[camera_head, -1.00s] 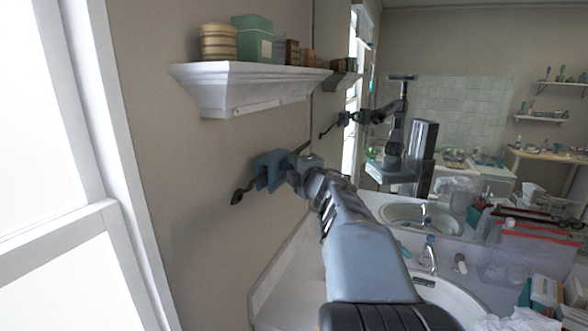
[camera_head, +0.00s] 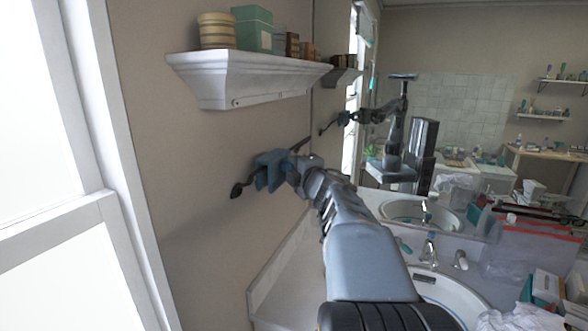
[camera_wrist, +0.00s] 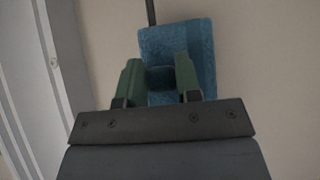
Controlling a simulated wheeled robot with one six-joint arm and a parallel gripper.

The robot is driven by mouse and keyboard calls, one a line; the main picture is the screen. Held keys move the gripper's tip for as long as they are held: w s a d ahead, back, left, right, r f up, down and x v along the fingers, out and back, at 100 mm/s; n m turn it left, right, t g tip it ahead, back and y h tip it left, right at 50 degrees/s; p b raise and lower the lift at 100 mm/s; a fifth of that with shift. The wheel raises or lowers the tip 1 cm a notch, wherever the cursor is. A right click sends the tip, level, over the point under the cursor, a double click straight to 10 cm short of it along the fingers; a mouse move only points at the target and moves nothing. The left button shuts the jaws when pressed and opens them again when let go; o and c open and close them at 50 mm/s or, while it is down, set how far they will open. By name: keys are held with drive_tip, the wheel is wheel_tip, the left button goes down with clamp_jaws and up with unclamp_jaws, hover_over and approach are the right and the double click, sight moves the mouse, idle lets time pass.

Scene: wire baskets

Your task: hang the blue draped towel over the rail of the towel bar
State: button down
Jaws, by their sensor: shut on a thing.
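The blue towel (camera_head: 268,171) is draped at the end of my arm, close to the wall, in the head view. It fills the upper middle of the wrist view (camera_wrist: 203,50). My gripper (camera_wrist: 158,68) is shut on it, with a green finger at either side of a towel fold. The towel bar's dark rail (camera_head: 298,146) runs along the wall at the towel, with a rounded dark end (camera_head: 237,190) showing at the left. A piece of the rail (camera_wrist: 151,12) shows above the towel in the wrist view. The towel hides the middle of the rail; whether it rests on it I cannot tell.
A white shelf (camera_head: 245,85) with boxes stands out from the wall above the towel. A white window frame (camera_head: 125,190) is at the left. A sink (camera_head: 445,295) and cluttered counter lie at the right below a mirror. The wall below the rail is clear.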

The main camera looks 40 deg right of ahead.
drive_tip(key=c, duration=0.7)
unclamp_jaws()
drive_tip(key=shift+c, duration=0.2)
drive_tip(key=shift+o, duration=0.9)
drive_tip(key=shift+s, duration=0.1)
drive_tip(key=shift+s+a+p, duration=0.15)
drive_tip(key=shift+s+a, duration=0.1)
drive_tip(key=shift+s, duration=0.75)
drive_tip(key=shift+s+a+p, duration=0.15)
drive_tip(key=shift+s+a, duration=0.05)
drive_tip(key=shift+s, duration=0.75)
drive_tip(key=shift+s+a, duration=0.1)
